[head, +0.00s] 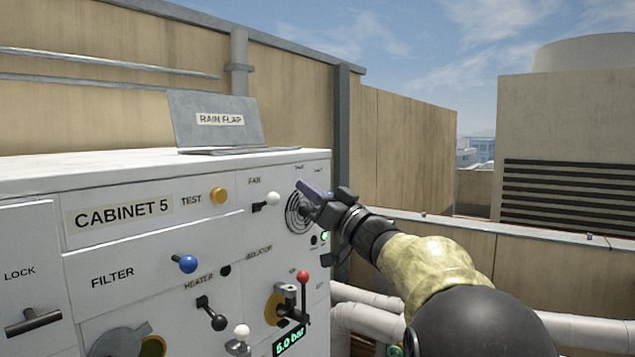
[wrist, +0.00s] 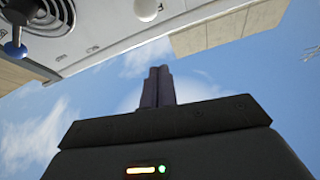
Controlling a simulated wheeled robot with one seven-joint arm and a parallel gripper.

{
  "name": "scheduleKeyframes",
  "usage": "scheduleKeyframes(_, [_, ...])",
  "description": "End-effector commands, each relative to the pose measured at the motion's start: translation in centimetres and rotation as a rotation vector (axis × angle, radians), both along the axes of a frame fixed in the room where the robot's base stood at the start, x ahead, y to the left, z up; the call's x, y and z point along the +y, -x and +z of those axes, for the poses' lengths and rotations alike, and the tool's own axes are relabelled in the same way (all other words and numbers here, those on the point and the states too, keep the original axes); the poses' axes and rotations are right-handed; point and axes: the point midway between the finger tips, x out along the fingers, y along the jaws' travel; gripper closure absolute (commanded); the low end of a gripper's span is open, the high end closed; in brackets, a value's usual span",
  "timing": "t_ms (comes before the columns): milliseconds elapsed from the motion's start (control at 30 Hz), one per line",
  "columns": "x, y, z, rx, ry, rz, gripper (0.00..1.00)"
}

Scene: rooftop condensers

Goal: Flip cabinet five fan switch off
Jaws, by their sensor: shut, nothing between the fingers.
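The cabinet 5 front (head: 225,240) is white and stands at the left in the head view. Its fan switch (head: 272,199) is a short dark lever with a white ball end, under the FAN label, with the ball to the right of its mount. My gripper (head: 302,186) is to the right of the switch, in front of the round grille (head: 292,215), and appears apart from the switch. In the wrist view my gripper (wrist: 158,72) has its fingers together and empty, against the sky. A white ball (wrist: 145,9) shows beyond them; I cannot tell if it is the fan switch.
The yellow test button (head: 218,196), blue filter knob (head: 187,264), black heater lever (head: 211,314) and red-ball lever (head: 303,278) crowd the panel. A rain flap (head: 215,122) stands open on top. Pale pipes (head: 375,316) run at lower right.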

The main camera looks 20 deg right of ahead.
Motion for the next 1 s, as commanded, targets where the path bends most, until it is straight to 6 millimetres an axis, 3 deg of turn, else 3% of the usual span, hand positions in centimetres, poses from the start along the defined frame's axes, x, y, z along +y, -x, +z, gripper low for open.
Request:
scheduleKeyframes(100, [1.2,-1.6,1.4,0.001,0.000,0.004,1.00])
scheduleKeyframes(467, [3.7,-5.6,3.5,0.000,0.000,0.002,1.00])
scheduleKeyframes(700, [3.7,-5.4,0.4,0.003,0.000,-0.005,1.00])
scheduleKeyframes(1000, [5.0,-5.3,-0.9,-0.001,0.001,0.012,1.00])
